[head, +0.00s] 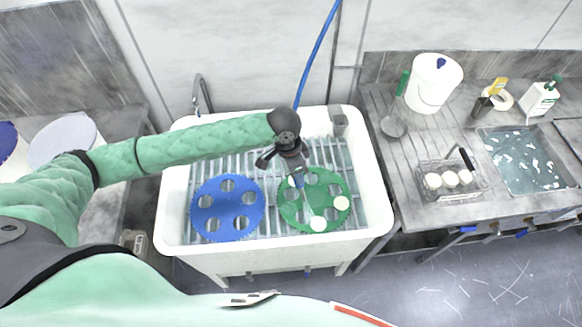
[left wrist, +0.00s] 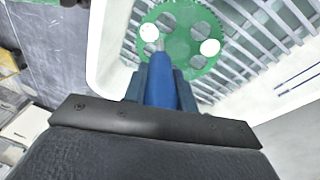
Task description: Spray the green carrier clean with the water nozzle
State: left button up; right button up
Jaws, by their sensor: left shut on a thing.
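The green carrier (head: 314,201), a toothed disc with round holes, lies flat on the slatted rack in the white sink. White round pieces show on it. It also shows at the top of the left wrist view (left wrist: 180,48). My left gripper (head: 296,172) is over the carrier's upper left part, pointing down. It is shut on the blue water nozzle (left wrist: 161,88), whose pale tip points toward the carrier. No water spray can be made out. The arm and gripper hide part of the rack. My right gripper is not in view.
A blue toothed carrier (head: 228,212) lies left of the green one in the sink (head: 375,222). A blue hose (head: 318,48) hangs behind. The right counter holds a white bucket (head: 432,84), a wire basket (head: 450,193) with white pieces and a water basin (head: 525,160).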

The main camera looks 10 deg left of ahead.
pick_arm(q)
jog(key=s+d, duration=0.2)
jog(key=d, duration=0.4)
dwell(0.6)
jog(key=shift+w, duration=0.1)
dwell(0.6)
jog(key=w+d, duration=0.7)
jog(key=w, duration=0.2)
jog(key=shift+w, duration=0.4)
dwell(0.8)
dwell(0.7)
